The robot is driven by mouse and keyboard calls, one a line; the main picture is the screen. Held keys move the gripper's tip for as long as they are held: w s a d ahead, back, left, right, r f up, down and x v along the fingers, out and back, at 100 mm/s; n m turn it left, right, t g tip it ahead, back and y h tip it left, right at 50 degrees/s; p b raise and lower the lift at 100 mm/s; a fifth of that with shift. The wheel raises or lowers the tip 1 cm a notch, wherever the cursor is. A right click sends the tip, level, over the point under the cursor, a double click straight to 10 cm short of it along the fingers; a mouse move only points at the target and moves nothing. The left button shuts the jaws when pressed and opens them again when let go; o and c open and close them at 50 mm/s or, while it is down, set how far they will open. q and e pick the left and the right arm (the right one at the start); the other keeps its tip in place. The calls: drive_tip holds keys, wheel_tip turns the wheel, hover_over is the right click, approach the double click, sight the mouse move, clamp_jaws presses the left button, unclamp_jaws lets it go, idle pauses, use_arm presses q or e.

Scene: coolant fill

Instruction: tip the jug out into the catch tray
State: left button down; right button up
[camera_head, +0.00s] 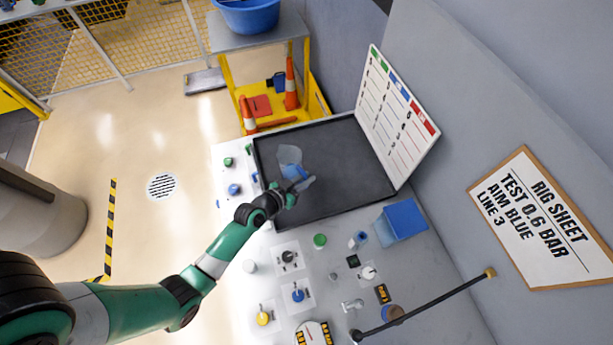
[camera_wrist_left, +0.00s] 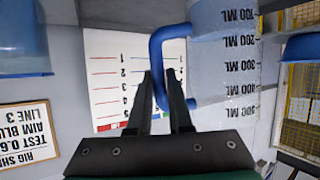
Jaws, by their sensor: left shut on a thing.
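The jug (camera_head: 290,157) is a clear vessel with blue parts, held over the dark catch tray (camera_head: 350,205) near its left side. My left gripper (camera_head: 304,184) reaches in from the lower left. In the left wrist view its fingers (camera_wrist_left: 165,95) are shut on the jug's blue handle (camera_wrist_left: 157,60). The jug's clear wall with ML marks also shows there (camera_wrist_left: 225,60). Its marks are upside down like the wall sheets, so the jug looks roughly upright. I cannot tell how much liquid is inside. I see no stream falling. My right gripper is out of view.
A white chart (camera_head: 395,105) stands along the tray's right edge. A blue box (camera_head: 405,219), several knobs, a green cap (camera_head: 320,240) and a dark rod (camera_head: 430,307) are on the bench nearer me. A yellow stand (camera_head: 265,90) with cones is beyond the tray.

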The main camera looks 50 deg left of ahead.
use_arm(q)
drive_tip(key=shift+d+r+n+h, duration=0.15)
drive_tip(key=shift+r+n+h, duration=0.1)
drive_tip(key=shift+n+h, duration=0.3)
drive_tip(key=shift+f+b, duration=0.2)
drive_tip(key=shift+b, duration=0.15)
drive_tip(key=shift+r, duration=0.2)
drive_tip(key=shift+w+r+n+h, duration=0.1)
drive_tip(key=shift+r+n+h, duration=0.15)
drive_tip(key=shift+n+h, duration=0.6)
